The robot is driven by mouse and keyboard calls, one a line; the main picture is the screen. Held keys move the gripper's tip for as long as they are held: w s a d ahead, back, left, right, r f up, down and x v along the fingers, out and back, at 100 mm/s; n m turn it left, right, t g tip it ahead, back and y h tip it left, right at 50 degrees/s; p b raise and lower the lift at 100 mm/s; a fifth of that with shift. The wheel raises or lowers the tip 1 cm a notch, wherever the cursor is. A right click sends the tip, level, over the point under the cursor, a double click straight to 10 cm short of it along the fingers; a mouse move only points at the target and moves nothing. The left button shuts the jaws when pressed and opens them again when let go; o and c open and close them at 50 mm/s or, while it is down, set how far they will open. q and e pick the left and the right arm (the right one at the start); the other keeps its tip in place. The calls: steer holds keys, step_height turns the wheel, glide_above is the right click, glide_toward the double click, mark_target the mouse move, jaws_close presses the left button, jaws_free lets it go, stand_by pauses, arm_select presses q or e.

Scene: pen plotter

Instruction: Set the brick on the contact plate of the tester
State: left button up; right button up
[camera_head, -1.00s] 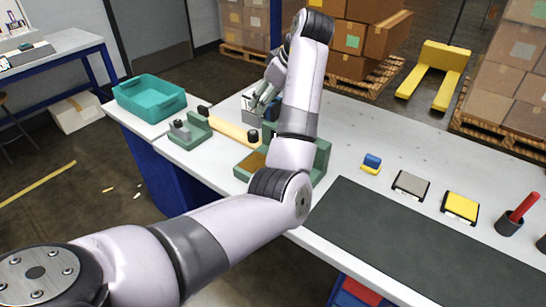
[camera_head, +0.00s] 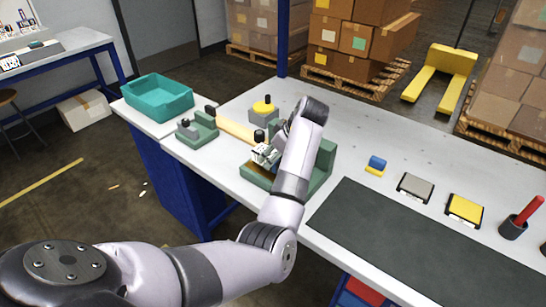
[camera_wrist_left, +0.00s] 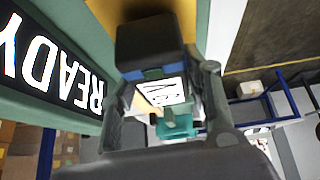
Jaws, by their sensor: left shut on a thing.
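The green tester (camera_head: 325,165) stands on the bench in the head view, with a tan contact plate on its low base. In the left wrist view its screen (camera_wrist_left: 50,60) reads READY, and the tan plate (camera_wrist_left: 97,18) shows beside it at the top. My left gripper (camera_head: 264,156) is over the tester's base. In the left wrist view its dark fingers are shut on the brick (camera_wrist_left: 150,42), a black block with a blue band and a white label. The gap between brick and plate is hard to judge. My right gripper is not in view.
A teal bin (camera_head: 158,98) stands at the left. A green fixture (camera_head: 192,130) with a wooden bar lies left of the tester. A yellow-topped grey block (camera_head: 264,112) stands behind. Grey (camera_head: 416,187) and yellow (camera_head: 464,209) pads and a dark mat (camera_head: 420,245) lie right.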

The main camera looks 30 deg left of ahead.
arm_select(q)
steer(key=shift+f, duration=0.5)
steer(key=shift+f, duration=0.1)
steer(key=o, duration=1.4)
steer(key=shift+o, duration=0.2)
steer(key=v, duration=1.2)
